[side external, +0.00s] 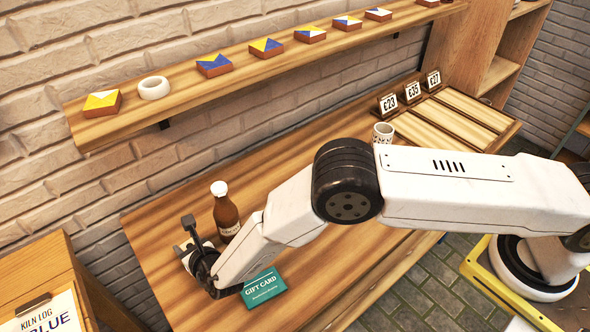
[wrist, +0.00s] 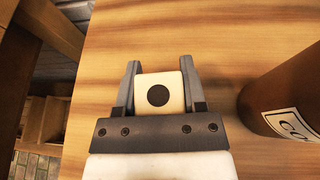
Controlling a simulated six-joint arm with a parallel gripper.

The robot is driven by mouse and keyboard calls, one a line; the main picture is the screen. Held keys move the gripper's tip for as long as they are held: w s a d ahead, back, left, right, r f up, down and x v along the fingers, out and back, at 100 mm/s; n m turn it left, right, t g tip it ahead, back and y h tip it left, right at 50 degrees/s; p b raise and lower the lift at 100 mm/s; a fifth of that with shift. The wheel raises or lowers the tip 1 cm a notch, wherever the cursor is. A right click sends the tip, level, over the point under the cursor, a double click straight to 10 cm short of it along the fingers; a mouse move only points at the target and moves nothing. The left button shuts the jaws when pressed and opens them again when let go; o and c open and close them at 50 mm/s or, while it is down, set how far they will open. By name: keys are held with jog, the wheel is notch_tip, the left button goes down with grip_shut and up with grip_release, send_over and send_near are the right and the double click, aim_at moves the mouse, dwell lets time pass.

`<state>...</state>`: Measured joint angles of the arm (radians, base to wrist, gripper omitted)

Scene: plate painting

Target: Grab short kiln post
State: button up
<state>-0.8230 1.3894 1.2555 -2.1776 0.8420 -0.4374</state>
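The short kiln post is a cream block with rounded corners and a dark round hole in its top face. In the wrist view the post (wrist: 172,83) sits between the two fingers of my gripper (wrist: 160,78), with little or no gap on either side. I cannot tell whether the fingers press on it. In the side external view my gripper (side external: 190,238) is low over the left end of the wooden table, and a pale part of the post (side external: 184,252) shows between its dark fingers. The post's lower part is hidden.
A brown bottle (side external: 226,210) with a white cap stands close beside my gripper; it also shows in the wrist view (wrist: 285,105). A green gift card (side external: 264,288) lies near my wrist. A wooden cabinet (side external: 50,270) stands left of the table. A shelf (side external: 185,97) with tiles runs above.

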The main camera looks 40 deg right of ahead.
grip_shut()
jog(key=shift+r, duration=0.1)
jog(key=shift+r, duration=1.5)
jog(key=s+d+r, duration=0.7)
jog(key=s+r, duration=0.3)
jog(key=s, duration=0.1)
jog(key=shift+s+d, duration=0.25)
jog(key=shift+s, duration=0.15)
